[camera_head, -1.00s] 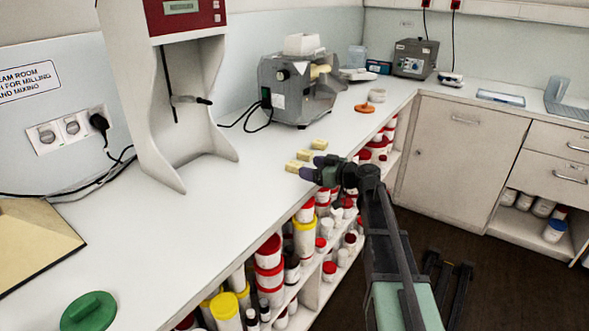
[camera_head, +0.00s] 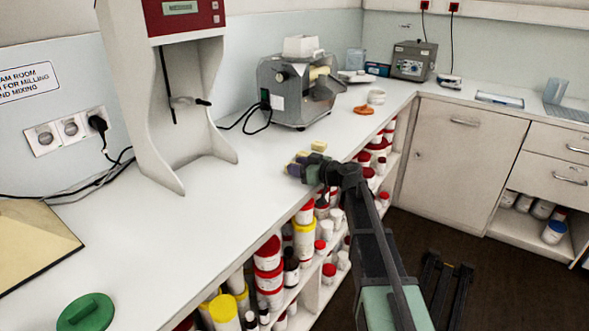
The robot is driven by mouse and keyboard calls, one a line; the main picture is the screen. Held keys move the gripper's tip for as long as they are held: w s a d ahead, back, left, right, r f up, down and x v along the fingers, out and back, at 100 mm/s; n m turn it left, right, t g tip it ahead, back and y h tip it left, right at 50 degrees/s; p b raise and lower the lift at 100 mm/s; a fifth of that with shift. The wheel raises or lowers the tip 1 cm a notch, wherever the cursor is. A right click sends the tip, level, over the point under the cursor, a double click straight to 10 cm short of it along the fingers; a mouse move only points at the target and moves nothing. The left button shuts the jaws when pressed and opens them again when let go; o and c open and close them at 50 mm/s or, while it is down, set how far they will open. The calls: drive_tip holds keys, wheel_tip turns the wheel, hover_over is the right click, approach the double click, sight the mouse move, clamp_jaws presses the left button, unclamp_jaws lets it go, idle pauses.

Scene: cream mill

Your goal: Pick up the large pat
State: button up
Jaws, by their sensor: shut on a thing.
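Pale yellow pats stand in a short row near the front edge of the counter, left of my arm. The far pat (camera_head: 318,147) shows clearly and is apart from my gripper. My gripper (camera_head: 294,165) reaches in from the right, low over the counter, and is shut on a pat at the near part of the row. Its dark fingers hide most of that pat and much of the middle one. I cannot tell from their sizes which pat is the large one, nor whether the held one is off the counter.
A grey mill (camera_head: 299,88) stands behind the pats, with an orange disc (camera_head: 364,109) and a white pot (camera_head: 376,96) to its right. A tall white stand (camera_head: 170,100) is at the left.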

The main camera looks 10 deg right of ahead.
wheel_tip(320, 180, up, 20)
drive_tip(key=p, duration=2)
drive_tip(key=shift+r, duration=0.1)
